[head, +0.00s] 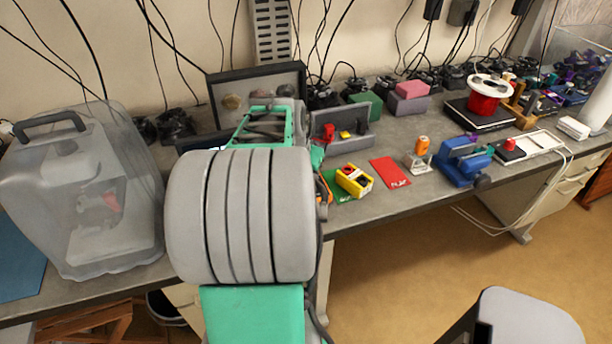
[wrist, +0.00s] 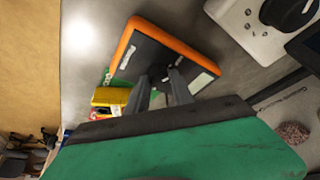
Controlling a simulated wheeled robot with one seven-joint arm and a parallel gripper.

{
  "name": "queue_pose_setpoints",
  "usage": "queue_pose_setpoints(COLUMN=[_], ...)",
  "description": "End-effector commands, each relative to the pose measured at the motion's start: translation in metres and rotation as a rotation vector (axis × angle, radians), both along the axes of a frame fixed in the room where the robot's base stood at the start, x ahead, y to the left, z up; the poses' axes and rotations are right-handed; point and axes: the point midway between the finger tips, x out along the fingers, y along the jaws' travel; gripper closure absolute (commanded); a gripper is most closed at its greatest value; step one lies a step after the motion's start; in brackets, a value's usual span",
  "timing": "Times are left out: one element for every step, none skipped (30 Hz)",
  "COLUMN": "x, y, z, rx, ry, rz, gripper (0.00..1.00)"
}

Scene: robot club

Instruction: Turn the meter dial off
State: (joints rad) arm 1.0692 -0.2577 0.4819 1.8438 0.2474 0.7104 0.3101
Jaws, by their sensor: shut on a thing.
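The meter (wrist: 137,50) has a dark face and an orange rim, and lies tilted across the upper middle of the wrist view. Its dark round dial (wrist: 158,71) shows partly between my fingertips. My gripper (wrist: 161,76) is shut on the dial, with a finger on each side. The fingers hide much of the dial, and I cannot read its setting. In the head view only a thin orange edge of the meter (head: 326,188) shows beside my arm, which hides the rest along with my gripper.
A yellow box (head: 354,180) stands close to the meter; it also shows in the wrist view (wrist: 117,97). A white device with a black knob (wrist: 262,18) is near too. A red card (head: 390,172) and a blue vise (head: 461,160) lie right. A translucent case (head: 85,200) stands left.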

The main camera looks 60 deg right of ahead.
Motion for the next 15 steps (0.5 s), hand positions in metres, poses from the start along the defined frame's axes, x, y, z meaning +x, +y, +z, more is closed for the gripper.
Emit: queue_pose_setpoints(x=[-0.0005,-0.0005,-0.0005,-0.0005,-0.0004,-0.0004,-0.0004,-0.0003,-0.0003,-0.0003,-0.0003,-0.0002,-0.0002,-0.0002,-0.0002], y=[-0.0001,-0.0002,-0.0001,-0.0001,-0.0001,-0.0002,-0.0001,-0.0001,-0.0001,-0.0001,-0.0001,-0.0001,-0.0001,-0.0001,-0.0001], z=[-0.0001,0.0001,0.0002,0.0003,0.0003,0.0004,0.0005,0.0005,0.0005,0.0005,0.0005,0.0005,0.0005,0.0005,0.0005], rx=[0.0,0.0,0.0,0.0,0.0,0.0,0.0,0.0,0.0,0.0,0.0,0.0,0.0,0.0,0.0], ry=[0.0,0.0,0.0,0.0,0.0,0.0,0.0,0.0,0.0,0.0,0.0,0.0,0.0,0.0,0.0], rz=[0.007,0.011,0.014,0.016,0.018,0.019,0.021,0.021,0.021,0.021,0.021,0.021,0.021,0.02,0.02], gripper=[1.0,1.0,1.0,1.0,1.0,1.0,1.0,1.0,1.0,1.0,1.0,1.0,1.0,1.0,0.71])
